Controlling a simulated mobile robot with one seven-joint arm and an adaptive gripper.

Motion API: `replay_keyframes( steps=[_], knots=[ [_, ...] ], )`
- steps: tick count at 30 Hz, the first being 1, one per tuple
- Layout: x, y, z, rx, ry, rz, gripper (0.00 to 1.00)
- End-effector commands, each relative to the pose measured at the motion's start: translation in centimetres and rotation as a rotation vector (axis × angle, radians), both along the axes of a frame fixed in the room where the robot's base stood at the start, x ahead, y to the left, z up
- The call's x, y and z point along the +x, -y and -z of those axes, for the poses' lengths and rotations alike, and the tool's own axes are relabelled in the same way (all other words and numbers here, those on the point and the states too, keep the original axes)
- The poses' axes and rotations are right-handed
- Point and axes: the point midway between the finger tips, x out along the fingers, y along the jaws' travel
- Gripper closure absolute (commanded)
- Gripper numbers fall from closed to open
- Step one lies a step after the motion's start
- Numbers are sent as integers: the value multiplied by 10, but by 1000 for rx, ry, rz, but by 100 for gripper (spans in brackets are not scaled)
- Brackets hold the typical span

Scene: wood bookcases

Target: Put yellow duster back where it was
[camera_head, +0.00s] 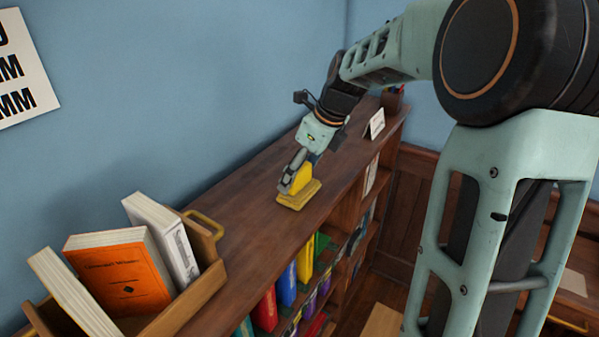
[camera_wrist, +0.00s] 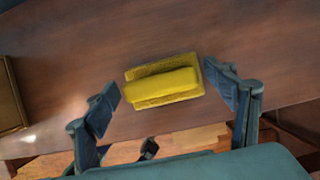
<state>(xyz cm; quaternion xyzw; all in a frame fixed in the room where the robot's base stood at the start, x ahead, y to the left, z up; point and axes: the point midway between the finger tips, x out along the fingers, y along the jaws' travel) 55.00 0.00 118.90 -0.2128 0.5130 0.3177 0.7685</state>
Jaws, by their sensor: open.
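The yellow duster (camera_head: 299,193) rests on top of the wooden bookcase (camera_head: 245,215), with its raised handle part facing up. In the wrist view the duster (camera_wrist: 163,82) lies flat near the front edge of the bookcase top. My gripper (camera_head: 292,180) is right over the duster in the head view and hides part of it. In the wrist view my gripper (camera_wrist: 173,92) is open, with one finger on each side of the duster. Gaps show between the fingers and the duster.
A wooden crate (camera_head: 190,300) with several books, one an orange book (camera_head: 118,272), stands on the bookcase top at the left. A small white card (camera_head: 374,123) stands farther back. Colourful books (camera_head: 287,285) fill the shelves below. The bookcase top between crate and duster is clear.

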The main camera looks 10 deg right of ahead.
Motion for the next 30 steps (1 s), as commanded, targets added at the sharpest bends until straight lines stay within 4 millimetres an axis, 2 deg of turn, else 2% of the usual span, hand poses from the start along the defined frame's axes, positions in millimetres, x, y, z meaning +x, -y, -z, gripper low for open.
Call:
replay_keyframes(
  steps=[5,8,15,21,25,30],
  knots=[
    [0,2,-6,-1,2,2,22],
    [-3,5,-18,-2,4,3,22],
    [-18,19,-66,-2,5,3,22],
    [-28,28,-99,0,3,0,22],
    [-31,31,-110,0,1,0,22],
    [-33,32,-114,1,-1,0,22]
  ],
)
